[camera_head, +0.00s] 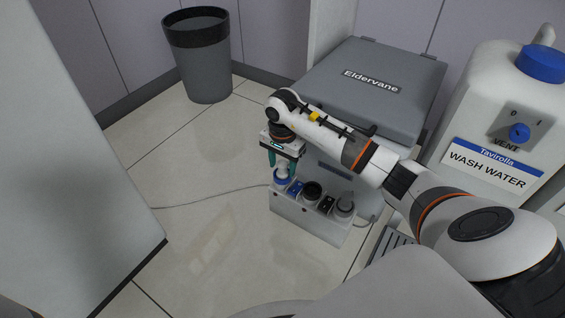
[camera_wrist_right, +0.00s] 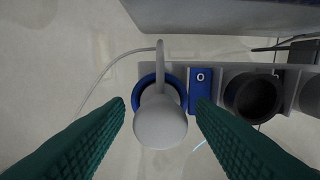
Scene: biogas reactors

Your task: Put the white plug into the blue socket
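The white plug (camera_head: 282,174) is upright at the blue socket (camera_head: 281,182), the leftmost socket on the grey socket box. In the right wrist view the plug (camera_wrist_right: 160,124) overlaps the blue ring of the socket (camera_wrist_right: 141,88) and hides its lower part. I cannot tell how deep the plug sits. My right gripper (camera_head: 282,165) points down over it. In the wrist view its green fingers (camera_wrist_right: 160,106) are open, one on each side of the plug, with a gap on both sides. My left gripper is not in view.
A blue switch (camera_wrist_right: 200,84) and a black socket (camera_wrist_right: 252,96) stand right of the blue one. A grey cable (camera_wrist_right: 103,73) runs off left. The lidded Eldervane unit (camera_head: 375,85) stands behind, a wash water tank (camera_head: 490,130) right, a bin (camera_head: 203,65) far left.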

